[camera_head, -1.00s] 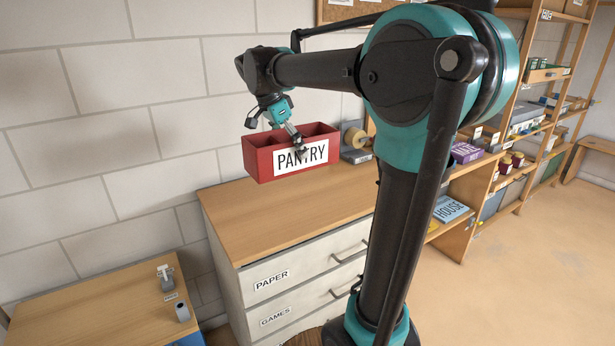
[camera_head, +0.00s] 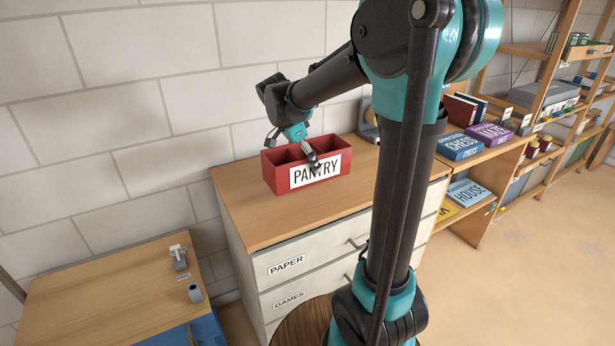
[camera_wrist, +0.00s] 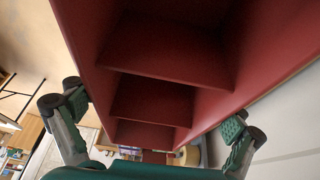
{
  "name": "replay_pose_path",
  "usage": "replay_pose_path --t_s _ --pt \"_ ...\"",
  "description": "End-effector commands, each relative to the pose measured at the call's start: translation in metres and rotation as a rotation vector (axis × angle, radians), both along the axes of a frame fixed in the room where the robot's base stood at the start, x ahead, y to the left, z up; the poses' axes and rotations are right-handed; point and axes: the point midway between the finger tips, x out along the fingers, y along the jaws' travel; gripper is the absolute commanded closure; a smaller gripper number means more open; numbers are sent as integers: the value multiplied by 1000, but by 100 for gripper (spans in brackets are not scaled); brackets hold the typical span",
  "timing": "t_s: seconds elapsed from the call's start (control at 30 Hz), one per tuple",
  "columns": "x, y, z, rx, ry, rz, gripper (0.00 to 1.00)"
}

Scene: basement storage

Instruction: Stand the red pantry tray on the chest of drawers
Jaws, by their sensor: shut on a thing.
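The red pantry tray (camera_head: 299,179) is an open box with inner dividers and a white PANTRY label on its front. My gripper (camera_head: 313,163) is shut on it, with a finger over the front label. The tray looks level, at or just above the wooden top of the chest of drawers (camera_head: 256,219); I cannot tell whether its base touches. In the wrist view, the tray's red inside (camera_wrist: 165,50) fills the middle, with a finger at each side. The chest has pale drawers labelled PAPER and GAMES.
A low wooden-topped cabinet (camera_head: 110,290) with small grey items stands at the left. A grey item (camera_head: 368,128) sits at the chest's back, partly behind my arm. Shelves with boxed games (camera_head: 490,133) stand at the right. The chest's front left top is clear.

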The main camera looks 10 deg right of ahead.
Motion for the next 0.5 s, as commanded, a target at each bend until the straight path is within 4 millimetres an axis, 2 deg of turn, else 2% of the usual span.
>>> replay_pose_path --t_s 0.1,0.27,0.5 --pt "0 0 -16 0 0 0 43" --pt "0 0 -27 0 0 0 43" --pt "0 0 -56 0 0 0 43"
